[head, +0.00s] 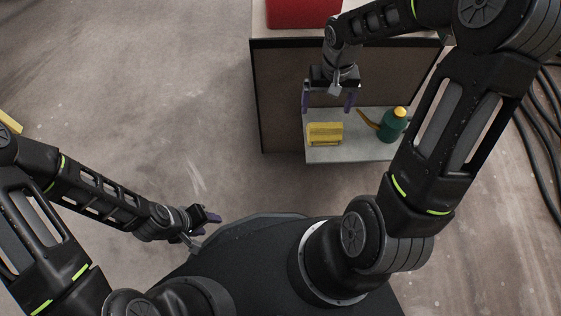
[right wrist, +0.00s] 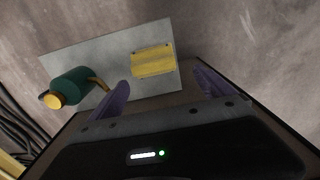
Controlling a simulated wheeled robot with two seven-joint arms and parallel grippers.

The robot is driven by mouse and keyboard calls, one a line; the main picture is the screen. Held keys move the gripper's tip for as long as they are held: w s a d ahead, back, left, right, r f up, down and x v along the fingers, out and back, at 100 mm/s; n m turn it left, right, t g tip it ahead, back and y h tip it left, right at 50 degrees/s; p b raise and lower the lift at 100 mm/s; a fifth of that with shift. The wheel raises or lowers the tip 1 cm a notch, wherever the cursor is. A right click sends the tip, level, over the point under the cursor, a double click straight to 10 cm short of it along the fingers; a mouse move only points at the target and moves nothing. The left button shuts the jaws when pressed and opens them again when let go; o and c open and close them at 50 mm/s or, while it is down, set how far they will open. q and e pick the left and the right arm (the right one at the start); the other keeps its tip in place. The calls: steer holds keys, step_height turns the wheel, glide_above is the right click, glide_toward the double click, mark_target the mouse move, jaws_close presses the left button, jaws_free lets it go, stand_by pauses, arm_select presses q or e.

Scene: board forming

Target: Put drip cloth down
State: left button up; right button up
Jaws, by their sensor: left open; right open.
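A yellow folded cloth (head: 325,133) lies on the light grey shelf (head: 350,153) of the cabinet. It also shows in the right wrist view (right wrist: 153,61), flat on the shelf. My right gripper (head: 328,100) is open and empty, above the shelf and apart from the cloth. Its purple fingers (right wrist: 165,90) stand either side of empty space in the right wrist view. My left gripper (head: 212,224) is open and empty, low at the left beside my base, far from the shelf.
A green bottle or can with a yellow cap and spout (head: 393,124) stands on the shelf right of the cloth. A red box (head: 303,12) sits on the cabinet top (head: 262,22). Black cables (head: 541,125) lie on the floor at right.

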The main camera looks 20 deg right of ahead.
steer(key=s+a+f+y, duration=0.1)
steer(key=s+a+f, duration=0.3)
steer(key=a+f, duration=0.2)
steer(key=s+a+f+n+y, duration=0.1)
steer(key=s+a+f, duration=0.3)
steer(key=a+f, duration=0.2)
steer(key=s+a+f+t+y, duration=0.1)
steer(key=s+a+f, duration=0.3)
steer(key=a+f, duration=0.3)
steer(key=a, duration=0.2)
steer(key=shift+s+a+n, duration=0.3)
steer(key=shift+s+a, duration=0.1)
arm_select(q)
step_height(320, 180, up, 29)
steer(key=s+d+p, duration=0.1)
steer(key=p, duration=2.7)
steer(key=shift+s+d+f+p, duration=0.2)
steer(key=shift+s+d+p, duration=0.1)
steer(key=shift+s+d, duration=0.1)
arm_select(e)
step_height(320, 180, up, 28)
steer(key=s+a, duration=0.1)
steer(key=shift+s+a+r+y, duration=0.25)
steer(key=shift+s+a+y, duration=0.1)
steer(key=shift+a+y, duration=0.05)
arm_select(q)
steer(key=shift+o, duration=0.4)
